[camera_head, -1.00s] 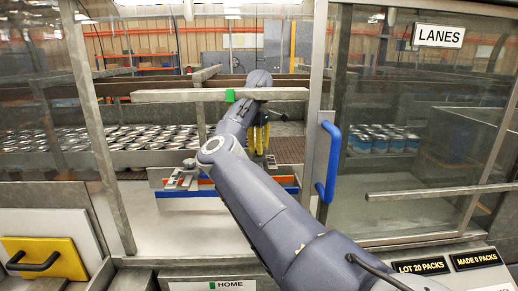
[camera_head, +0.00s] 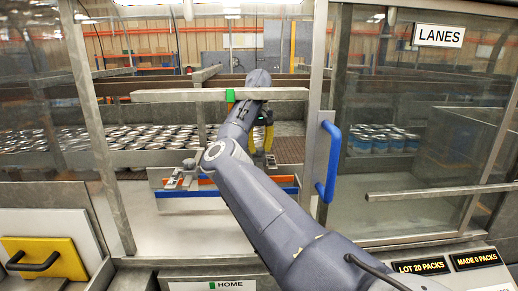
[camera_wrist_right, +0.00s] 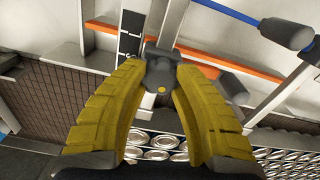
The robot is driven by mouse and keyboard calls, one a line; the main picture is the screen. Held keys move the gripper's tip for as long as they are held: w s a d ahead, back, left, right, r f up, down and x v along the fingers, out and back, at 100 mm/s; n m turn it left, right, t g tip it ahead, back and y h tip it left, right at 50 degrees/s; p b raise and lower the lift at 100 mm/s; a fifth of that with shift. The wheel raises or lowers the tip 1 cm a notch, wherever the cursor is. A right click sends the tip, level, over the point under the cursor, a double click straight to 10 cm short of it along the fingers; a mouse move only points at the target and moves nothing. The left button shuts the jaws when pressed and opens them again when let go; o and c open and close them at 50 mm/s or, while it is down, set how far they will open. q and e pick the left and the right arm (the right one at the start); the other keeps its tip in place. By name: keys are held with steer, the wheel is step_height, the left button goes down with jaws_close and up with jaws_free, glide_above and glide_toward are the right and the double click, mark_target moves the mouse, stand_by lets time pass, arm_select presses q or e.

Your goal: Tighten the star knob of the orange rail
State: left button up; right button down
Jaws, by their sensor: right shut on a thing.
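My right gripper (camera_head: 260,144) reaches through the open bay, past the grey crossbar, down toward the rails. In the right wrist view its yellow fingers (camera_wrist_right: 161,70) are closed on both sides of a dark star knob (camera_wrist_right: 162,89) with a small yellow dot at its middle. The fingers hide parts of the knob's sides. The orange rail (camera_wrist_right: 250,71) runs just behind the knob in that view. In the head view the orange rail (camera_head: 284,179) shows behind a blue rail, and the knob is too small to make out. My left gripper is not in view.
A blue rail (camera_head: 210,193) lies in front of the orange one. A blue lever with a dark end (camera_wrist_right: 289,33) and another dark knob (camera_wrist_right: 230,88) are near the gripper. A crossbar (camera_head: 170,96) spans above. Several cans (camera_head: 120,138) stand behind.

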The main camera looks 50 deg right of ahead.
mark_target(259, 148)
steer(key=m, duration=0.5)
steer(key=shift+r, duration=0.2)
steer(key=shift+m, duration=0.4)
steer(key=c, duration=1.2)
jaws_free()
steer(key=o, duration=0.3)
steer(key=shift+f, duration=0.1)
step_height(259, 148, up, 12)
steer(key=shift+r, duration=0.1)
steer(key=shift+s, duration=0.15)
